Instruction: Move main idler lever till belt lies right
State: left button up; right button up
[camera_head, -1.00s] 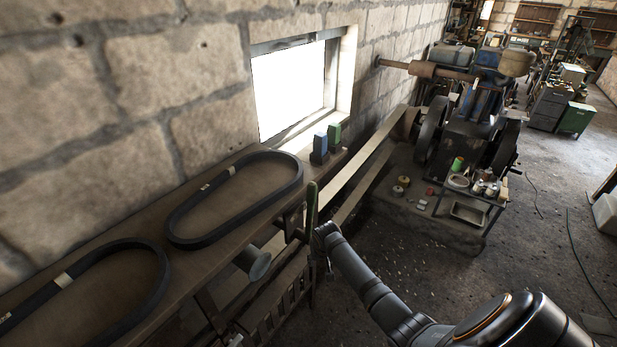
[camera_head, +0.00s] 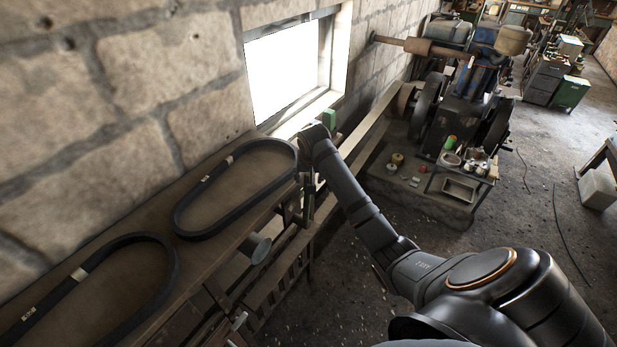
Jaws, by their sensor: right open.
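The flat tan drive belt (camera_head: 366,132) runs from the engine's wheel (camera_head: 430,105) towards the bench in two long strands. My right arm comes in from the lower right and bends at the wrist above the bench edge. My right gripper (camera_head: 308,199) hangs down from it beside the bench edge, open. The lever with the green handle is hidden or cannot be told apart from the gripper here. Whether the gripper touches it cannot be told. A grey-green round part (camera_head: 258,248) sticks out below the bench edge. My left gripper is not in view.
Two black belt loops, one nearer (camera_head: 176,268) and one farther (camera_head: 290,148), lie on the wooden bench (camera_head: 190,255) along the wall. A green box (camera_head: 329,118) stands near the window. Cans and a tray (camera_head: 459,188) stand by the engine (camera_head: 472,100). The floor right of the engine is mostly clear.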

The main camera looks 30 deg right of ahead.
jog(key=shift+x, duration=1.6)
grip_shut()
